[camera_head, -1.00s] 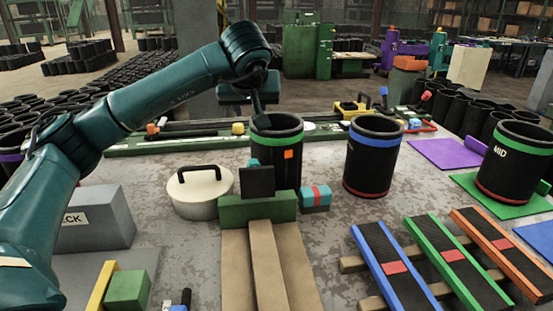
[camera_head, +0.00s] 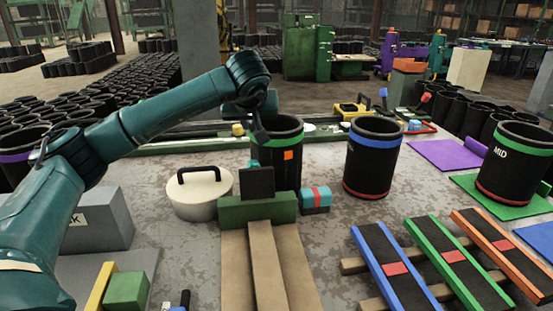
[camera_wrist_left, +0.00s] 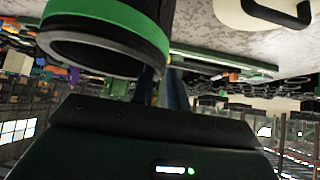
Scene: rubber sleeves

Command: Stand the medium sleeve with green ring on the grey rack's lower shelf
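A black sleeve with a green ring (camera_head: 286,165) and an orange square stands upright behind a green block near the middle of the table. Its green ring also shows large in the left wrist view (camera_wrist_left: 112,18). My left gripper (camera_head: 258,132) is at this sleeve's left upper side, with a finger low by the rim. I cannot tell whether it touches the sleeve or how far its fingers are apart. Another green-ringed sleeve marked MID (camera_head: 515,165) stands on a green mat at the right. I cannot make out the grey rack. My right gripper is out of view.
A white lidded pot (camera_head: 201,196) is close left of the middle sleeve. A blue-ringed sleeve (camera_head: 371,160) stands to its right. A small blue-and-red block (camera_head: 315,200) lies between them. Slatted coloured rails (camera_head: 440,262) fill the front right; a grey box (camera_head: 97,222) is at left.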

